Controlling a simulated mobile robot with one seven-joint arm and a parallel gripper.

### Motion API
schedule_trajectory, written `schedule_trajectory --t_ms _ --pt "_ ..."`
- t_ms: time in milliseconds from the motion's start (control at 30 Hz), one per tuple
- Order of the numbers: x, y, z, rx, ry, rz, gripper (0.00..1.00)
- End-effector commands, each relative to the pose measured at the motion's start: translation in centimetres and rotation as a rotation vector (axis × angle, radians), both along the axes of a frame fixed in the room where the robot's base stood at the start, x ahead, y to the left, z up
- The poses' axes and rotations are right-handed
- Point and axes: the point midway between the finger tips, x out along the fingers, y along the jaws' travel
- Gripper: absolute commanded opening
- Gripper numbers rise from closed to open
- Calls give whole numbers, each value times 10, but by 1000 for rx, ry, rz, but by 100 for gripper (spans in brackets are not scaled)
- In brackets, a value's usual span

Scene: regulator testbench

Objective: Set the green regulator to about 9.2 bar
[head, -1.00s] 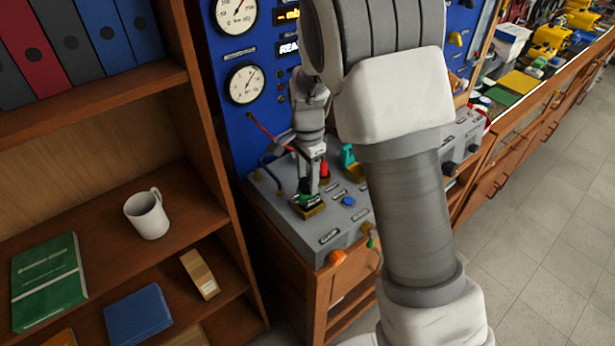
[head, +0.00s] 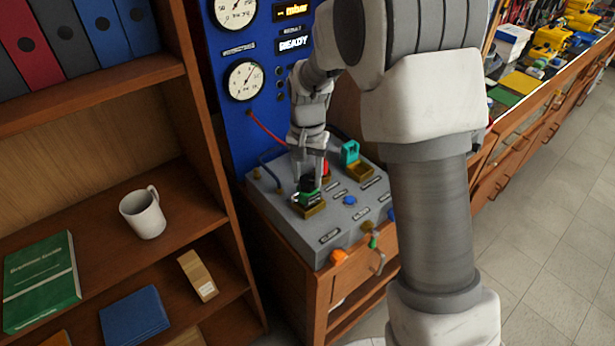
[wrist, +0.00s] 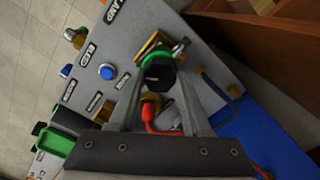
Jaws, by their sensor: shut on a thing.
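The green regulator (head: 309,196) sits on a brass base on the grey bench unit, with a black knob on a green collar. It also shows in the wrist view as a black knob (wrist: 159,76) with a green ring around it. My gripper (head: 308,180) points down from above and is shut on the knob; in the wrist view its two fingers (wrist: 158,84) reach to either side of it. A round white gauge (head: 245,80) on the blue panel has a dark needle pointing to the upper right; its numbers are too small to read.
A red part (head: 325,169) with a red hose stands close behind the regulator. A teal part (head: 350,153), a blue button (head: 349,200) and an orange knob (head: 339,256) are on the unit. A wooden shelf with a white mug (head: 143,213) stands left.

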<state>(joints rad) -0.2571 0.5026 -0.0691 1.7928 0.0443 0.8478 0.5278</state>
Motion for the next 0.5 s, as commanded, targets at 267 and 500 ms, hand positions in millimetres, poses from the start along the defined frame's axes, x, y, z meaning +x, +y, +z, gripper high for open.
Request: schedule_trajectory --t_ms 267,500 --pt "0 0 1 1 -1 152 0" --pt "0 0 1 1 -1 210 0"
